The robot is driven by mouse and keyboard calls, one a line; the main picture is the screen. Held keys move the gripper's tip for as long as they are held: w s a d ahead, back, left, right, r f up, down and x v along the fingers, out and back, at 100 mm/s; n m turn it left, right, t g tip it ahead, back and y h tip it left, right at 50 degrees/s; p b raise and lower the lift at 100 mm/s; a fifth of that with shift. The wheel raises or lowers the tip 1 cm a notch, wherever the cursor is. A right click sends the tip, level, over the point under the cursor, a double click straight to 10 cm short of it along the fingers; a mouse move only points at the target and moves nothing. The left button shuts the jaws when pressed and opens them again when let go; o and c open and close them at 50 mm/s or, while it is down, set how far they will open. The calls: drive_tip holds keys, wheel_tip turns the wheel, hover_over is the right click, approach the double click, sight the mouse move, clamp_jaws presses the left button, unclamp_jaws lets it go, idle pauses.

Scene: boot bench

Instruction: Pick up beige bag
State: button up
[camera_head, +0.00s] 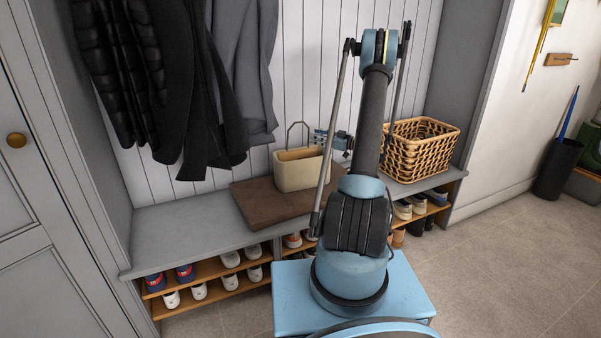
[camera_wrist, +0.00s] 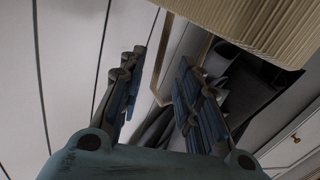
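The beige bag (camera_head: 300,170) stands upright on a brown cushion (camera_head: 262,206) on the bench, with its thin loop handle raised. My gripper (camera_head: 322,136) is at the bag's upper right, level with the handle and partly hidden by my arm. In the wrist view, my gripper (camera_wrist: 162,60) is open, with its two fingers apart. The bag's ribbed side (camera_wrist: 262,28) fills the upper right there. The thin handle (camera_wrist: 157,72) shows in the gap between the fingers; I cannot tell whether either finger touches it.
A wicker basket (camera_head: 416,150) stands on the bench to the right of my arm. Dark coats (camera_head: 165,80) hang above the bench at left. Shoes (camera_head: 230,259) fill the shelves below. The bench's left end (camera_head: 180,240) is clear.

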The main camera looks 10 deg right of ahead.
drive_tip(key=shift+f+x, duration=0.2)
drive_tip(key=shift+x, duration=2.35)
drive_tip(key=shift+w, duration=0.1)
drive_tip(key=shift+c, duration=0.5)
clamp_jaws()
